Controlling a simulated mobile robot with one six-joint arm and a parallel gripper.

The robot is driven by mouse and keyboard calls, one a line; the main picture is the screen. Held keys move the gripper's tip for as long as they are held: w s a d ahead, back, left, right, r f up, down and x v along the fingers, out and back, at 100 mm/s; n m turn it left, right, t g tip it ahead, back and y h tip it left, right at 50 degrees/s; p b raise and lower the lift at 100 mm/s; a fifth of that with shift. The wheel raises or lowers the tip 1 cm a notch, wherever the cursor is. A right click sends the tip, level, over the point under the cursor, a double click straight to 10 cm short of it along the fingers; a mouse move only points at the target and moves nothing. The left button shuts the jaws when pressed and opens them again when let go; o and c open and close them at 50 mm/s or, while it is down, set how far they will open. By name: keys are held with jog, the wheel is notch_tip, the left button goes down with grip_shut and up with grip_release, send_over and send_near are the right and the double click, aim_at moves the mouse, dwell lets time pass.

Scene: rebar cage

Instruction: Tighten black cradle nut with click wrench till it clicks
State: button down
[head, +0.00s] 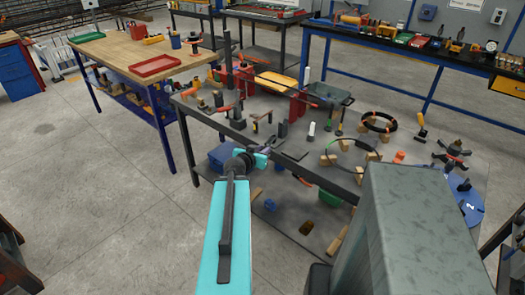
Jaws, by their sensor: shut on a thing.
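My gripper (262,156) is small and partly hidden at the end of my cyan arm, by the near edge of the grey steel table (330,179). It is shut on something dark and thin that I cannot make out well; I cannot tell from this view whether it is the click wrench. I cannot pick out the black cradle nut for certain. Several small dark fixtures, including a dark upright block (283,130), stand on the table just beyond my gripper. No contact between the held thing and a nut can be made out.
A black ring (379,122) and a black star-shaped piece (453,152) are on the right. A wooden-topped bench (120,52) with a red tray (155,66) stands back left. A blue bin (222,158) sits on the lower shelf.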

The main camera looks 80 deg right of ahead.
jog(key=shift+f+b, duration=1.05)
dwell(0.6)
jog(key=shift+d, duration=0.1)
jog(key=shift+w+d+m+g+y+b, duration=0.25)
jog(key=shift+w+m+g+b, duration=0.35)
jog(key=shift+b, duration=0.75)
jog(key=shift+w+d+m+g+y+b, duration=0.25)
jog(key=shift+w+m+g+b, duration=0.35)
jog(key=shift+b, duration=0.7)
jog(key=shift+w+d+m+g+y+b, duration=0.25)
jog(key=shift+w+m+g+b, duration=0.35)
jog(key=shift+b, duration=0.75)
jog(key=shift+w+d+m+g+y+b, duration=0.4)
jog(key=shift+w+m+g+b, duration=0.2)
jog(key=shift+b, duration=0.25)
jog(key=shift+w+d+m+g+y+b, duration=0.25)
jog(key=shift+w+m+g+y+b, duration=0.2)
jog(key=shift+g+b, duration=0.35)
jog(key=shift+w+d+m+b, duration=0.15)
jog(key=shift+d+m+b, duration=0.1)
jog(key=shift+m+b, duration=0.1)
jog(key=shift+w+d+m+g+y, duration=0.3)
jog(key=shift+g+y, duration=0.1)
jog(key=shift+y, duration=0.1)
jog(key=shift+s+a+b, duration=0.2)
jog(key=shift+a+b, duration=0.05)
jog(key=shift+b, duration=0.1)
jog(key=shift+s+a+t+h, duration=0.15)
jog(key=shift+t+h, duration=0.15)
